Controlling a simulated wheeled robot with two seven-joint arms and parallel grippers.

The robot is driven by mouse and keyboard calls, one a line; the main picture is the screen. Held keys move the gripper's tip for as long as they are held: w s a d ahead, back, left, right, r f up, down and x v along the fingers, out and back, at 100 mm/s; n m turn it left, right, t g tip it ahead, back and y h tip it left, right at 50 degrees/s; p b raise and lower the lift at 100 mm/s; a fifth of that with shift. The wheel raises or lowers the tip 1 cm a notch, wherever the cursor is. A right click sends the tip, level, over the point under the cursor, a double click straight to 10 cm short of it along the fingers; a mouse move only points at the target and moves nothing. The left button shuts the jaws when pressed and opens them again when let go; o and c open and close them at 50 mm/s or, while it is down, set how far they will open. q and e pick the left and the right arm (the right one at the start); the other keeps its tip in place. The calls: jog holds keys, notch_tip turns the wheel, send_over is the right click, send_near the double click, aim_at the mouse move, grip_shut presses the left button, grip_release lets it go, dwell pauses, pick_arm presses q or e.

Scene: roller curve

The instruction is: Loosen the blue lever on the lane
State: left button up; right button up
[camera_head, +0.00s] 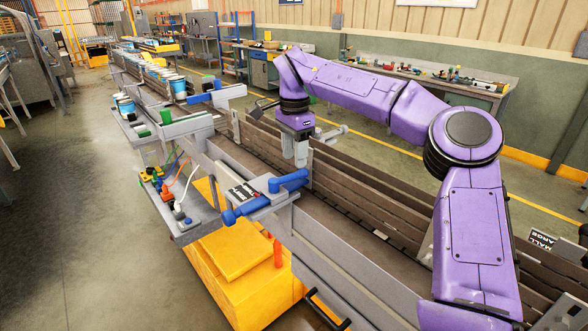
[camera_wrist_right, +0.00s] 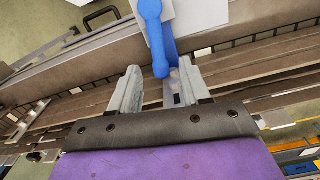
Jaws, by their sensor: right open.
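The blue lever (camera_head: 288,181) sits on a grey bracket at the lane's near side wall. Its rounded end points toward my right gripper (camera_head: 301,160), whose fingers hang down over the lane just behind it. In the right wrist view the lever (camera_wrist_right: 155,35) comes in from the top. Its round end is near the gap between the two fingertips of my right gripper (camera_wrist_right: 159,72). The fingers are apart, with no grip on the lever; whether one touches it I cannot tell. My left gripper is not in view.
A blue knob (camera_head: 229,216) sticks out at the bracket's front, beside a printed label (camera_head: 242,192). The brown lane walls (camera_head: 350,190) run alongside my right arm. A grey tray (camera_head: 195,220) with coloured parts and a yellow base (camera_head: 235,250) stand in front.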

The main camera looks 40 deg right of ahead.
aim_at(293, 172)
notch_tip(293, 172, up, 6)
jog(key=shift+a+f, duration=0.1)
dwell(0.4)
